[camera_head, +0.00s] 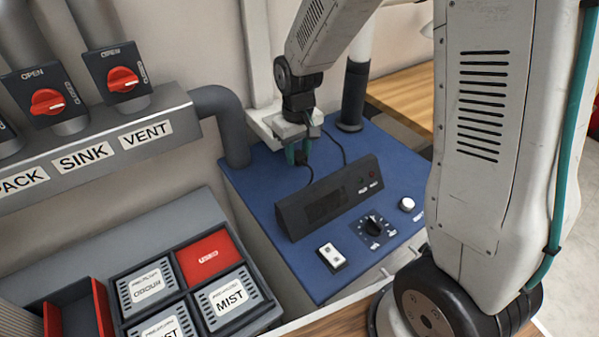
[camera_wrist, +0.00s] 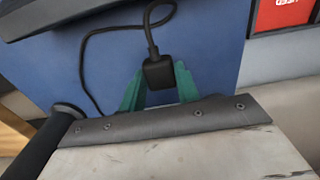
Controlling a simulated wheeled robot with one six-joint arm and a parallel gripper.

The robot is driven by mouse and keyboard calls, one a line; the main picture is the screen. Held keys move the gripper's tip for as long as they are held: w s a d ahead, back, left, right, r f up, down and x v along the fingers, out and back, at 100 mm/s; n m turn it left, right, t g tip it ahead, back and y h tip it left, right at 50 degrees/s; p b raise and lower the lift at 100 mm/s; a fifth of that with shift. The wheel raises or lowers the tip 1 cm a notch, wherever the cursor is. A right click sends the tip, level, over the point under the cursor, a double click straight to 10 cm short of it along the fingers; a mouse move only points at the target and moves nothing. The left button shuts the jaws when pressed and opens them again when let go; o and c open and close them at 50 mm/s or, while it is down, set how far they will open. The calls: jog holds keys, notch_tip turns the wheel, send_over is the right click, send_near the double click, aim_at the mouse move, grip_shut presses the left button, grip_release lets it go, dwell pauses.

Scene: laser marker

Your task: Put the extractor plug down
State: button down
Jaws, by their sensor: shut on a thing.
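The extractor plug (camera_wrist: 158,74) is a black block with a black cord (camera_wrist: 133,27) running from it. In the wrist view it sits between the green fingers of my gripper (camera_wrist: 160,84), which are shut on it. In the head view my gripper (camera_head: 298,154) is behind the black control box (camera_head: 328,197), over the blue panel (camera_head: 262,182). The plug is small and dark there. I cannot tell whether it touches the blue surface.
A dark pipe (camera_head: 222,110) stands left of my gripper and a black-based post (camera_head: 353,95) stands to its right. A white switch (camera_head: 330,259) and a dial (camera_head: 374,226) are in front of the box. Labelled cartridges (camera_head: 223,298) fill a tray at lower left.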

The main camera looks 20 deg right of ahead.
aim_at(298, 181)
jog(key=shift+f, duration=3.15)
jog(key=shift+f, duration=0.55)
jog(key=c, duration=1)
grip_release()
